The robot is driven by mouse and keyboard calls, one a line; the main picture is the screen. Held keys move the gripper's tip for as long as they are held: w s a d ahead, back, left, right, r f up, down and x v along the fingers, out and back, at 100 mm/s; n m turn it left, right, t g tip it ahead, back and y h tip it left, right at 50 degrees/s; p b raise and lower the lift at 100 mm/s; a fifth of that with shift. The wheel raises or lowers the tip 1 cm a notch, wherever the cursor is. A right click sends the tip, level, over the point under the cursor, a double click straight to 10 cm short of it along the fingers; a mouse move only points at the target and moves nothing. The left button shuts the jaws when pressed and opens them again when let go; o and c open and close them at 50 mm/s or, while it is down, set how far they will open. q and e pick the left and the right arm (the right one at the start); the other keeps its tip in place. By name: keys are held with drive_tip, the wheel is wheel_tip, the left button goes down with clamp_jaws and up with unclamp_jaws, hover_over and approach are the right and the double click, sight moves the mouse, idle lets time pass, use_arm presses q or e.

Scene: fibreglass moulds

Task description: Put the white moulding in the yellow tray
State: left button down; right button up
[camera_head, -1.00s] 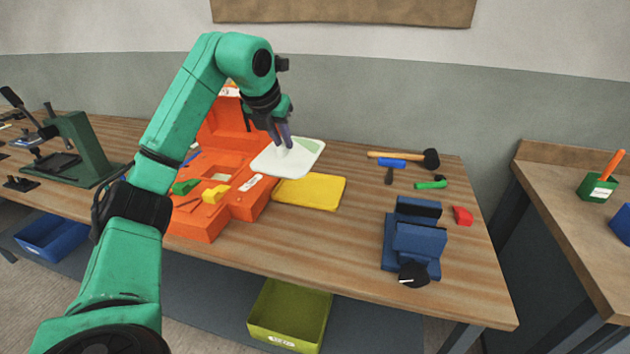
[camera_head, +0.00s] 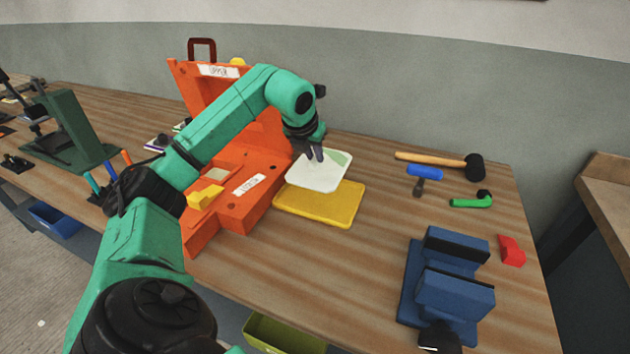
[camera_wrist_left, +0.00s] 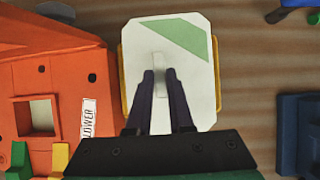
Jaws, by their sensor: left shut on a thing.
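The white moulding (camera_head: 318,177) is a flat pale plate with a green corner patch. My left gripper (camera_head: 314,156) is shut on it, on a small raised tab in its middle. In the left wrist view, the gripper (camera_wrist_left: 160,82) comes down on that tab and the moulding (camera_wrist_left: 195,92) fills the middle of the picture. The yellow tray (camera_head: 318,208) lies on the bench below and slightly nearer than the moulding. In the left wrist view, only thin yellow side edges of the tray (camera_wrist_left: 124,85) show behind the moulding. I cannot tell how large the gap between them is.
An orange mould (camera_head: 238,195) stands open close on the left, its raised lid (camera_head: 205,90) behind my arm. A blue vise (camera_head: 447,285) stands at the front right. A mallet (camera_head: 440,162), a blue-headed hammer (camera_head: 425,175), a green piece (camera_head: 472,201) and a red block (camera_head: 511,251) lie right.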

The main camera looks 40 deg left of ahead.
sight(312, 170)
use_arm(q)
wheel_tip(312, 170, down, 6)
drive_tip(key=shift+f, duration=0.35)
drive_tip(key=shift+w, duration=0.15)
drive_tip(key=c, duration=0.8)
unclamp_jaws()
use_arm(e)
drive_tip(key=shift+w+a, duration=0.5)
drive_tip(key=shift+w, duration=0.35)
use_arm(q)
drive_tip(key=shift+s+r, duration=0.2)
drive_tip(key=shift+r, duration=0.1)
drive_tip(key=b+v, duration=0.1)
drive_tip(key=v, duration=1)
drive_tip(key=shift+s+d+r, duration=0.15)
use_arm(e)
drive_tip(key=shift+d+f, duration=0.3)
drive_tip(key=shift+f, duration=0.3)
